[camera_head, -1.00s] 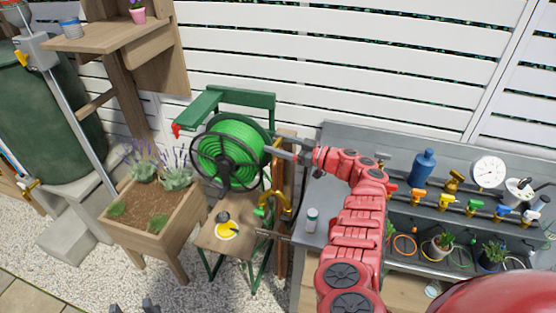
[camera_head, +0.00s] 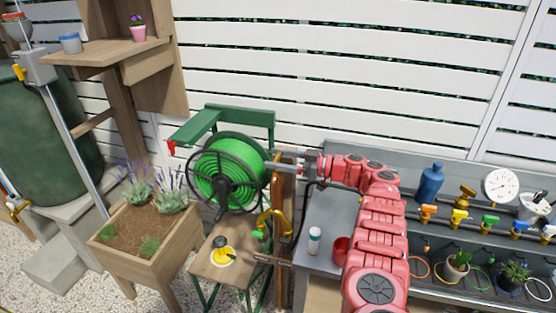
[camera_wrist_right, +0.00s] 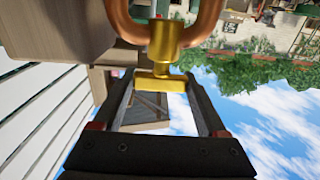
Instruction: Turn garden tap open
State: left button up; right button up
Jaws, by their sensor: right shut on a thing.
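The brass garden tap fills the top of the right wrist view, with a T-shaped handle (camera_wrist_right: 160,80) on a brass stem (camera_wrist_right: 166,42) below a curved copper-coloured pipe. My right gripper (camera_wrist_right: 160,86) is shut on the T-handle, one finger at each end of it. In the head view my right gripper (camera_head: 284,163) reaches left to the top of the wooden post (camera_head: 283,262), beside the hose reel. There the handle is mostly hidden by the fingers. My left gripper is not in view.
A green hose reel (camera_head: 228,172) with a black crank wheel stands close left of my right gripper. A small wooden table (camera_head: 222,268) holds a yellow disc. A grey bench (camera_head: 328,222) lies below my right arm, with a white bottle (camera_head: 314,240) and a red cup (camera_head: 341,250).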

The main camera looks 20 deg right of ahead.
jog(key=o, duration=1)
jog(key=shift+a+f, duration=0.15)
jog(key=o, duration=0.3)
jog(key=b+v, duration=0.3)
jog(key=v, duration=1.4)
